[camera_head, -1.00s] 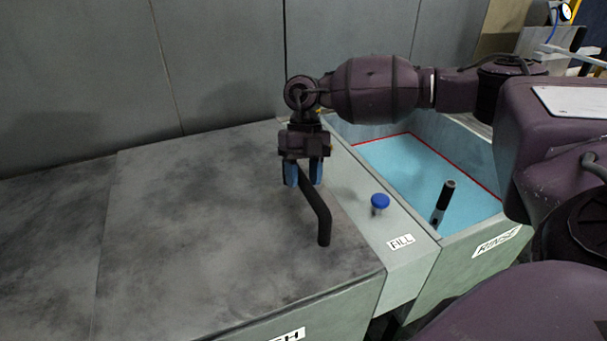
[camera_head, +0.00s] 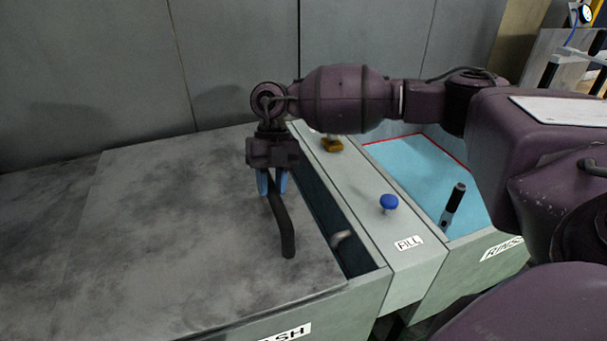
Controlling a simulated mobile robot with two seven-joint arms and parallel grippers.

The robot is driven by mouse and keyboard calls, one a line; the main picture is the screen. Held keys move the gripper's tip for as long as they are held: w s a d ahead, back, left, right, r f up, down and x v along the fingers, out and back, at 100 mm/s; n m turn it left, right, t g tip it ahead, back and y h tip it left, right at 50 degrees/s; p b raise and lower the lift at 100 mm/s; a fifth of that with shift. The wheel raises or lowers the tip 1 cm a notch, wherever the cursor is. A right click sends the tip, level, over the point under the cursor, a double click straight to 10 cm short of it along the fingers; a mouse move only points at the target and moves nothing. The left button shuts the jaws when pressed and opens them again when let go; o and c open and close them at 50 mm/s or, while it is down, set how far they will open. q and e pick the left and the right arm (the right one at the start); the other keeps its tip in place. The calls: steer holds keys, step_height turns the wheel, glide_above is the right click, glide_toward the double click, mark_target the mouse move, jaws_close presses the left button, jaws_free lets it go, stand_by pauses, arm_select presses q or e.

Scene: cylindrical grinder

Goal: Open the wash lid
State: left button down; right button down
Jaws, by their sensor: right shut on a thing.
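The wash lid (camera_head: 180,235) is a large flat grey panel on top of the wash basin at the left. It is shifted left of the basin's right wall, so a dark gap (camera_head: 345,245) shows along its right edge. A black bent handle (camera_head: 283,232) stands on the lid near that edge. My right gripper (camera_head: 272,183) points down with its blue fingertips shut on the handle. My left gripper is not in view.
A grey strip labelled FILL (camera_head: 408,243) carries a blue knob (camera_head: 389,203) and a yellow-brown part (camera_head: 332,145). Right of it is the rinse basin (camera_head: 425,165) with blue inside and a black handle (camera_head: 455,198). A grey wall (camera_head: 90,70) stands behind.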

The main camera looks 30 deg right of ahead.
steer(key=w+a, duration=0.2)
steer(key=a, duration=0.8)
steer(key=w+a+b, duration=0.1)
steer(key=w+a, duration=0.1)
steer(key=a, duration=0.8)
steer(key=w+a+b, duration=0.1)
steer(key=w+a, duration=0.2)
steer(key=a, duration=0.7)
steer(key=shift+w+f, duration=0.1)
steer(key=shift+w+a, duration=0.15)
steer(key=shift+a, duration=0.35)
steer(key=c, duration=0.9)
jaws_free()
steer(key=v, duration=1.1)
